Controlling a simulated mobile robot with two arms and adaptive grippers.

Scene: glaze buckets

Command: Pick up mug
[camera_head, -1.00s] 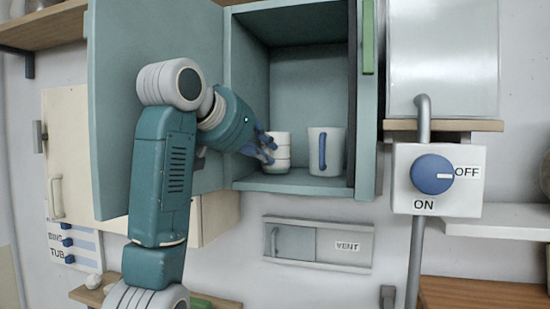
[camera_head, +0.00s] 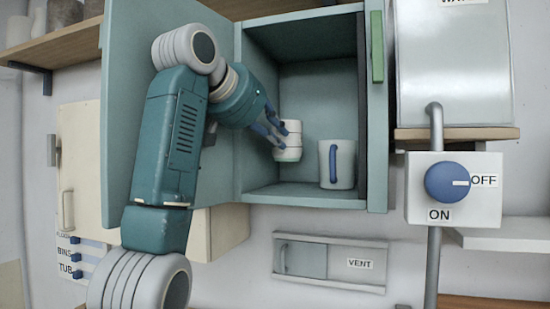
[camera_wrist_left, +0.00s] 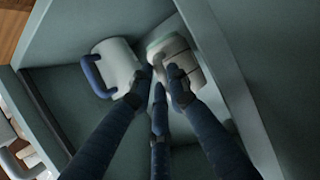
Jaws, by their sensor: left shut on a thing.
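My left gripper (camera_head: 272,134) is inside the open teal cabinet, shut on a white ribbed piece (camera_head: 289,142) that looks like a stack of small cups. The piece is raised clear of the cabinet floor. In the left wrist view, the fingers (camera_wrist_left: 160,88) close around the same piece (camera_wrist_left: 168,47). A white mug (camera_head: 345,165) with a blue handle stands upright on the cabinet floor, to the right of the held piece and apart from the gripper in the head view. The mug also shows in the left wrist view (camera_wrist_left: 120,62). My right gripper is not in view.
The cabinet (camera_head: 300,200) has side walls and a front lip close around the gripper. Its door (camera_head: 128,120) stands open at the left, behind my arm. A switch box (camera_head: 490,190) with a blue knob is at the right. A vent panel (camera_head: 340,283) is below.

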